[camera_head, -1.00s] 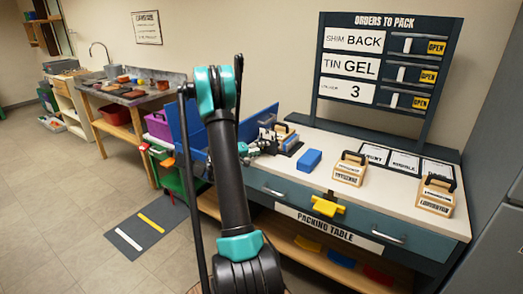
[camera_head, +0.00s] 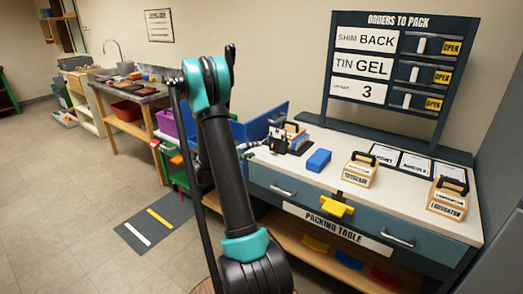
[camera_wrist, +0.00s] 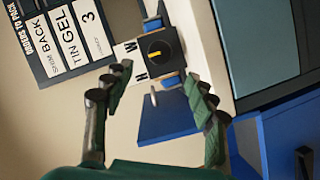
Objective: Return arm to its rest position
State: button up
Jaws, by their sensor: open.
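In the wrist view my gripper (camera_wrist: 155,80) is open, its two green fingers with dark joints spread wide and nothing held between them. A dark fitting with a round black knob and yellow mark (camera_wrist: 156,52) shows beyond the fingertips, apart from them as far as I can tell. In the head view my black and teal arm rises up the middle and bends over at the top. The far end of the arm is mostly hidden behind its own link, close to the device (camera_head: 288,138) at the table's left end.
The packing table (camera_head: 400,212) carries a blue block (camera_head: 318,160) and two wooden handled boxes, one left (camera_head: 361,172) and one right (camera_head: 448,198). An order board (camera_head: 392,75) stands behind. A blue bin (camera_head: 262,122) and green cart (camera_head: 180,170) stand left of the table.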

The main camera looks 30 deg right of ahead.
jog(key=shift+a+r, duration=0.1)
jog(key=shift+a, duration=0.65)
jog(key=shift+s, duration=0.1)
jog(key=s+a+f+n+t+y, duration=0.1)
jog(key=s+a+f+n+y, duration=0.1)
jog(key=s+a+y, duration=0.6)
jog(key=s+a+f+n+t+y, duration=0.2)
jog(key=s+a+y, duration=0.5)
jog(key=s+a, duration=1.2)
jog(key=a+n, duration=0.1)
jog(key=a, duration=0.3)
jog(key=shift+s+f+y, duration=0.3)
jog(key=shift+s+y, duration=0.05)
jog(key=shift+y, duration=0.05)
